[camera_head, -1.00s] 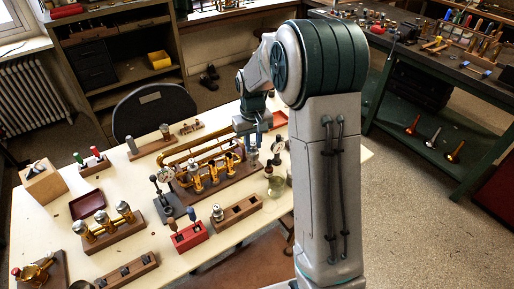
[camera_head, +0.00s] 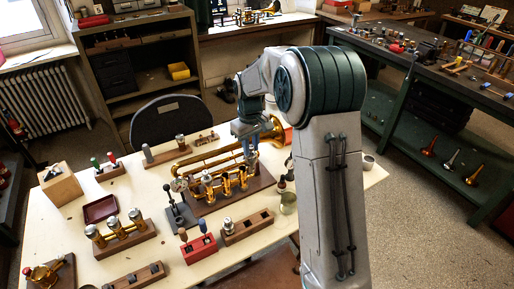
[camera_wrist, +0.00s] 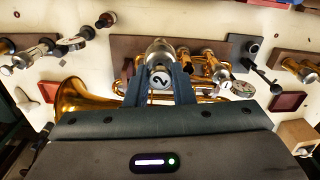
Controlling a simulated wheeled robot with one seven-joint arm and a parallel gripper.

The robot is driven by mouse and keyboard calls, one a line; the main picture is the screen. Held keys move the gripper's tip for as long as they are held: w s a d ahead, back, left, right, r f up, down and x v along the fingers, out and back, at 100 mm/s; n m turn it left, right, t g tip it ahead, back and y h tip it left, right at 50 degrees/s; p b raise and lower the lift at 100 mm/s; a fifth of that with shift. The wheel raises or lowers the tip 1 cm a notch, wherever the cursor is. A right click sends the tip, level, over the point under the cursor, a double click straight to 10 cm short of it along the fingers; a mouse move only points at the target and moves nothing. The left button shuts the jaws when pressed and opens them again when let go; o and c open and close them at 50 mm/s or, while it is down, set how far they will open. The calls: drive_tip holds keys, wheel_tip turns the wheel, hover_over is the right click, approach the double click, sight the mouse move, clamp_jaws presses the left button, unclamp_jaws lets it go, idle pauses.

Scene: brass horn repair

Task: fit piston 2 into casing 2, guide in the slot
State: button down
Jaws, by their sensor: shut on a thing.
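The brass horn (camera_head: 210,158) lies on a brown wooden board (camera_head: 262,181), with its upright valve casings (camera_head: 226,184) in a row. My gripper (camera_head: 250,141) is above the horn, near the right end of that row.
A small dark stand (camera_head: 179,212) is left of the board. A red block (camera_head: 199,248) and a wooden block with holes (camera_head: 247,227) stand in front of it. A rack of silver-topped brass parts (camera_head: 124,235) stands at the left. Bare tabletop shows around the dark red tray (camera_head: 100,209).

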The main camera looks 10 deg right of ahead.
drive_tip(key=w+a+f+n+b, duration=0.1)
drive_tip(key=a+n, duration=0.3)
drive_tip(key=n, duration=0.7)
drive_tip(key=w+a+f+n+b, duration=0.2)
drive_tip(key=w+a+f+n, duration=0.1)
drive_tip(key=n, duration=0.9)
drive_tip(key=shift+w+a, duration=0.55)
drive_tip(key=shift+a, duration=0.3)
idle(0.7)
drive_tip(key=shift+f, duration=0.15)
wheel_tip(320, 180, down, 6)
drive_tip(key=b, duration=0.3)
drive_tip(key=shift+f, duration=0.25)
idle(1.6)
drive_tip(key=c, duration=1.2)
unclamp_jaws()
drive_tip(key=shift+o, duration=0.2)
